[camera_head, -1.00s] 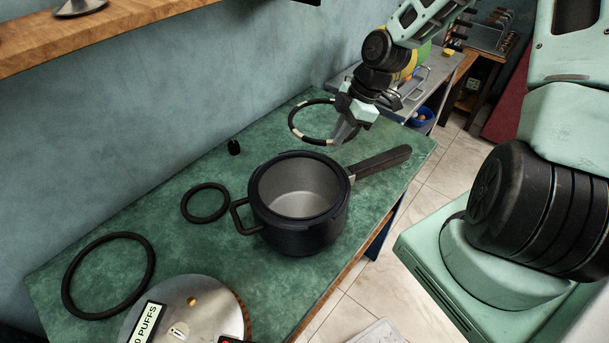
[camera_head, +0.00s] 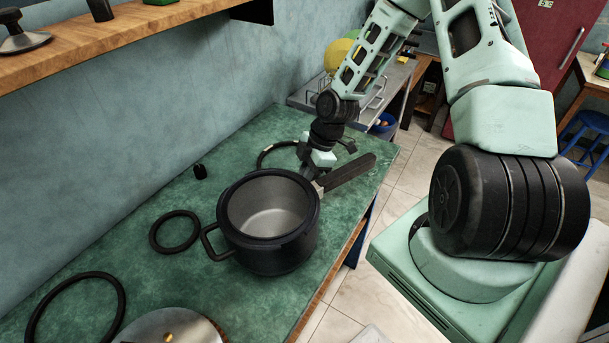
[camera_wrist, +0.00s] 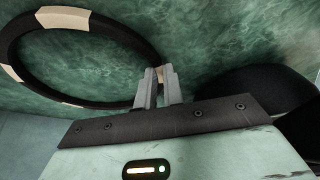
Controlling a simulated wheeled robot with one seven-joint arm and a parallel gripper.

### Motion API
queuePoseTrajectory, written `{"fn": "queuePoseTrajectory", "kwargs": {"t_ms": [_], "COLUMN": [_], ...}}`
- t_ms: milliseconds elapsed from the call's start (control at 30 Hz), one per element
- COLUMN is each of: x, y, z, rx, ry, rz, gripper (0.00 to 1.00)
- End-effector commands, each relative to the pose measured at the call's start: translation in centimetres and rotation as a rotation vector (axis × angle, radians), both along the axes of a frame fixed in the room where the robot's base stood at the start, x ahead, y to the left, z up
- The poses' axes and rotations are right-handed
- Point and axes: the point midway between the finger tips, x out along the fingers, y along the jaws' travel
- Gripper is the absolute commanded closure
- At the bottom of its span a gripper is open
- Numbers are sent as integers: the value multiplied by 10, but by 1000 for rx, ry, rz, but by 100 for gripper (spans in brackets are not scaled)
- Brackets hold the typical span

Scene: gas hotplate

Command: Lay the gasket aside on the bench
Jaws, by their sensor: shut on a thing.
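The gasket (camera_head: 264,153) is a black ring with cream bands, at the far end of the green bench (camera_head: 235,150), behind the pot. My gripper (camera_head: 306,172) is shut on its near edge, close beside the pot's handle. In the wrist view the gasket (camera_wrist: 118,34) reaches out left from the closed fingers (camera_wrist: 160,82), roughly flat over the green surface. I cannot tell whether it touches the bench. In the head view, my gripper and the pot hide part of the ring.
The black pot (camera_head: 272,252) stands mid-bench, its long handle (camera_head: 350,172) pointing back right. Two plain black rings, one small (camera_head: 154,233) and one large (camera_head: 121,298), lie to the left. A lid (camera_head: 150,330) is at the front.

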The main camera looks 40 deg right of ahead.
Motion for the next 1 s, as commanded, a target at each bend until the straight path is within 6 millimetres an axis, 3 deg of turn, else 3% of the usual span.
{"fn": "queuePoseTrajectory", "kwargs": {"t_ms": [67, 100, 133, 167, 567, 1000], "x": [0, 0, 0, 0, 0, -10], "y": [0, 0, 0, 0, -4, -36], "z": [-3, -2, -2, -2, 8, 87], "rx": [0, 0, 0, 0, 0, -2], "ry": [0, 0, 0, 0, -3, -2], "rz": [0, -1, -1, -1, -3, -5], "gripper": [100, 80, 71, 69, 69, 69]}}
